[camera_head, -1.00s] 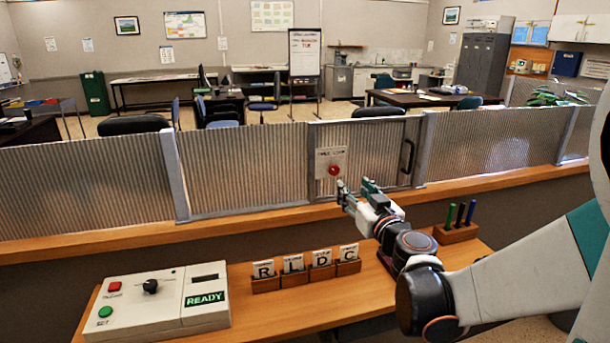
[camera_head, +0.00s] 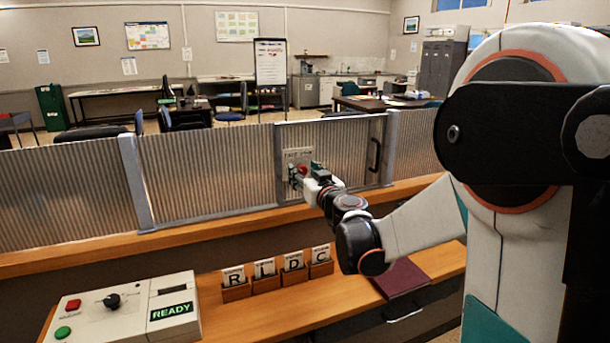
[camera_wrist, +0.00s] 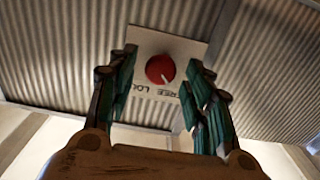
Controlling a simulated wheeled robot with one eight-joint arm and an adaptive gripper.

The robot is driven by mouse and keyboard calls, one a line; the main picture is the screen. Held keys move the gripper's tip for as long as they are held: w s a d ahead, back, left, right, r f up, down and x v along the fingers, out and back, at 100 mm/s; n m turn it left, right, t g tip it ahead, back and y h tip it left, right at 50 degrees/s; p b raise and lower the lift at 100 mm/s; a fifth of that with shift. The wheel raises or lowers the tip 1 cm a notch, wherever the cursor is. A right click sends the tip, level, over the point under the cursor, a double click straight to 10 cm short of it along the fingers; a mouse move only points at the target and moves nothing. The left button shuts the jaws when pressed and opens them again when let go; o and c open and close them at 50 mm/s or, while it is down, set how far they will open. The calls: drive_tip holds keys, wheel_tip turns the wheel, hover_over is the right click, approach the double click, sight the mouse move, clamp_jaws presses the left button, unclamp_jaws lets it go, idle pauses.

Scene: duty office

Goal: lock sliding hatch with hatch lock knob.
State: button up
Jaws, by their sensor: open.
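The sliding hatch (camera_head: 345,150) is a ribbed panel in a grey frame with a dark vertical handle (camera_head: 375,155) at its right. The red hatch lock knob (camera_wrist: 160,69) sits on a white plate (camera_wrist: 190,46) with black lettering, and its white pointer mark shows in the wrist view. In the head view the knob (camera_head: 302,170) is partly hidden by my gripper (camera_head: 306,176). In the wrist view my gripper (camera_wrist: 158,92) is open, one green finger on each side of the knob. I see gaps between fingers and knob; contact cannot be told.
A wooden ledge (camera_head: 230,222) runs below the ribbed partition. On the lower desk stand a control box (camera_head: 125,310) with a READY display and several lettered card holders (camera_head: 265,275). A dark red folder (camera_head: 400,278) lies at the right, below my arm.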

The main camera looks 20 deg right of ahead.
drive_tip(key=c, duration=1)
drive_tip(key=shift+m, duration=0.3)
drive_tip(key=m, duration=0.3)
drive_tip(key=shift+d+m+p, duration=0.1)
drive_tip(key=shift+m+p, duration=0.2)
drive_tip(key=shift+p, duration=0.1)
drive_tip(key=m, duration=0.4)
drive_tip(key=shift+m, duration=0.3)
drive_tip(key=m, duration=0.4)
drive_tip(key=shift+d+p, duration=0.1)
drive_tip(key=shift+p, duration=0.3)
drive_tip(key=m, duration=0.5)
drive_tip(key=shift+f, duration=0.15)
